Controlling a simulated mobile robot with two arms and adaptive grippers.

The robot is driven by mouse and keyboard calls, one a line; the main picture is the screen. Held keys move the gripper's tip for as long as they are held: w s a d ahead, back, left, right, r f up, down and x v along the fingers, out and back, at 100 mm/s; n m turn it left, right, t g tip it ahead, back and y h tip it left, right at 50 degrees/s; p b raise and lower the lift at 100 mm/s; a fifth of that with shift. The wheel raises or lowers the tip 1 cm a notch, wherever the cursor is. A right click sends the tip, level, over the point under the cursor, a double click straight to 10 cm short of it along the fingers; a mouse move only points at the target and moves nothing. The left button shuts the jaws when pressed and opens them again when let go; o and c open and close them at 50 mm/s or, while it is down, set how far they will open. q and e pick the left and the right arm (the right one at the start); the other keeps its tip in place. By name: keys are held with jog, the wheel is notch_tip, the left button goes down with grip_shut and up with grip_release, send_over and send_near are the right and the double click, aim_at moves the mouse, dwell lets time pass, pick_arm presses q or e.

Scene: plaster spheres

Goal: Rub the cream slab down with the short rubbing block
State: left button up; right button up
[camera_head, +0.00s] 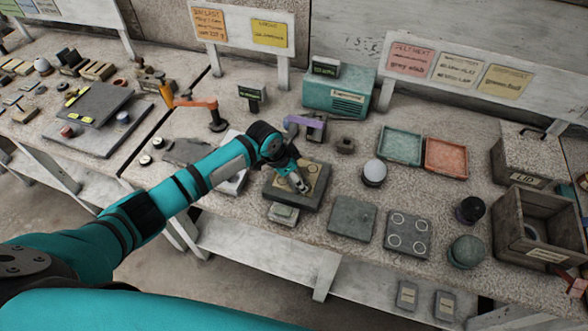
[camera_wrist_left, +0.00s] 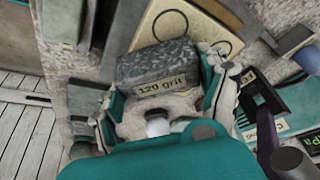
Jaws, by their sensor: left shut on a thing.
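My left gripper (camera_head: 300,184) is over the cream slab (camera_head: 314,171), which lies in a dark frame (camera_head: 322,192) on the stone worktop. In the left wrist view the gripper is shut on a grey speckled rubbing block (camera_wrist_left: 156,62) with a "120 grit" label. The block overlaps the near part of the cream slab (camera_wrist_left: 178,22), which has dark ring outlines on it. I cannot tell whether the block touches the slab. In the head view the gripper hides the block and part of the slab.
A white ball on a dark base (camera_head: 373,172) stands right of the frame. A teal tray (camera_head: 400,146) and an orange tray (camera_head: 446,158) lie behind it. Grey slabs (camera_head: 352,218) lie in front. A teal box (camera_head: 336,92) and purple-topped stand (camera_head: 306,122) are behind the frame.

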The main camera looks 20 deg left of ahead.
pick_arm(q)
jog(key=shift+w, duration=0.1)
jog(key=shift+w+a+r, duration=0.75)
jog(key=shift+w+a, duration=0.05)
jog(key=shift+w, duration=0.05)
jog(key=shift+d, duration=0.1)
jog(key=shift+w+d+f+b, duration=0.15)
jog(key=shift+w+d+b, duration=0.65)
jog(key=shift+w+d, duration=0.5)
jog(key=shift+s+a, duration=0.1)
jog(key=shift+f+b, duration=0.35)
jog(key=shift+f, duration=0.2)
